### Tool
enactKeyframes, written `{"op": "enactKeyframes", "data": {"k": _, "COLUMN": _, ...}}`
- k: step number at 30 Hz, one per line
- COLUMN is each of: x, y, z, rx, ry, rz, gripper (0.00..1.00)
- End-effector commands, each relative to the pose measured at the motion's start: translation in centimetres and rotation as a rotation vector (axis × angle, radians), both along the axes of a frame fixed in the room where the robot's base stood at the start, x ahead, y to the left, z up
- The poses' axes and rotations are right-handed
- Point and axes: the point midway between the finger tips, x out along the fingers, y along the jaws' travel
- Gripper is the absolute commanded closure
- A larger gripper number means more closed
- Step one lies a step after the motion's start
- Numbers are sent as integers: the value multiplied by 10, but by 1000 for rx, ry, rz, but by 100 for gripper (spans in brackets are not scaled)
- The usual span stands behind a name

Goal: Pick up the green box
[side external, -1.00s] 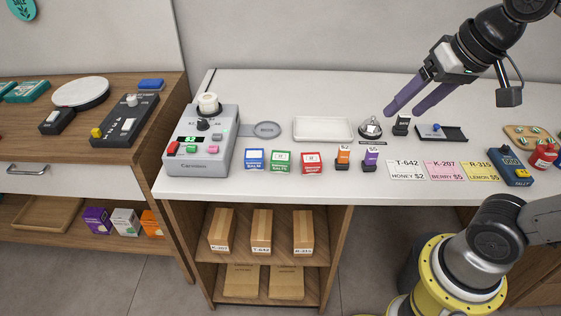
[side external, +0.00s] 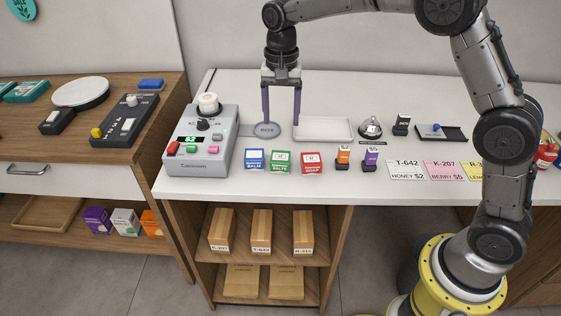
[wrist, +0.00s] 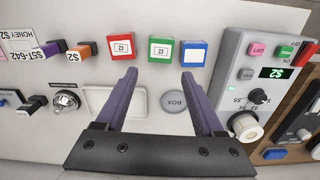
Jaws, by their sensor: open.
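The green box (side external: 280,161) has a white label and stands on the white counter between a blue box (side external: 254,160) on its left and a red box (side external: 311,162) on its right. In the wrist view the green box (wrist: 161,50) is ahead of the fingertips, with the red box (wrist: 120,46) on its left and the blue box (wrist: 192,53) on its right. My gripper (side external: 281,118) is open and empty, pointing down above the counter, behind the green box and apart from it. Its two purple fingers also show in the wrist view (wrist: 159,76), spread wide.
A grey register (side external: 201,142) with buttons stands left of the boxes. A round grey pad (side external: 266,129) and a white tray (side external: 323,129) lie behind them. An orange stamp-like item (side external: 343,155) and a purple one (side external: 371,157) stand to the right, near the bell (side external: 370,127).

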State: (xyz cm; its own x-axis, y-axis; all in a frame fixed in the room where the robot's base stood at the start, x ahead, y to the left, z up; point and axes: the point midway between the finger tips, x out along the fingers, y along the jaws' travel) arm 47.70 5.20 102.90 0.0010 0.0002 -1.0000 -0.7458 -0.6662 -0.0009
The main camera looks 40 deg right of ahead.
Motion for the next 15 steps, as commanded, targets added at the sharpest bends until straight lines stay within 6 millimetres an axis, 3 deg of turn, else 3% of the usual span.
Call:
{"op": "enactKeyframes", "data": {"k": 9, "x": -1, "y": 1, "z": -55, "rx": 0, "ry": 6, "rz": 3, "gripper": 30}}
{"op": "enactKeyframes", "data": {"k": 15, "x": -1, "y": 1, "z": -80, "rx": -1, "ry": 4, "rz": 3, "gripper": 30}}
